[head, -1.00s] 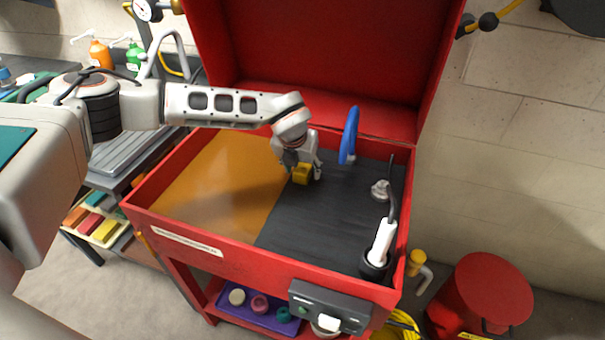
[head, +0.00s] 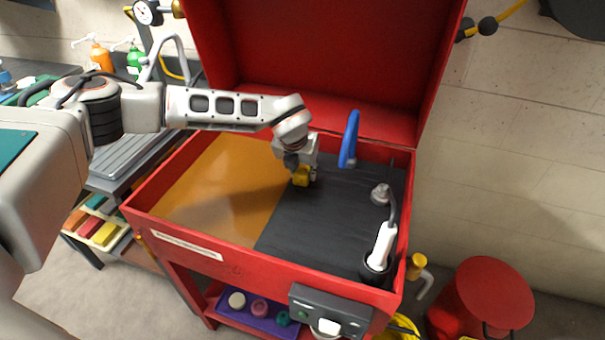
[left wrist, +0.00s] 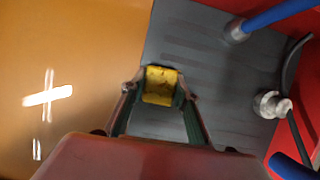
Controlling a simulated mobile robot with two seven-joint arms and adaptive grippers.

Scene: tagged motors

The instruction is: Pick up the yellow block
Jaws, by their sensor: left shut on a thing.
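The yellow block (head: 301,176) is in my left gripper (head: 300,172), inside the red open-lidded washing bin. It also shows in the left wrist view (left wrist: 160,86), between the two fingertips of the left gripper (left wrist: 160,92). The fingers are shut on its sides. The block is over the dark ribbed mat (head: 330,210), near the edge of the orange panel (head: 215,180). I cannot tell for sure whether it touches the mat. My right gripper is in neither view.
A blue hose (head: 350,138) stands at the back of the bin. A white-handled brush (head: 383,245) and a metal fitting (head: 380,193) are on the right. The bin's red front wall (head: 240,262) borders the mat. The mat's front part is clear.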

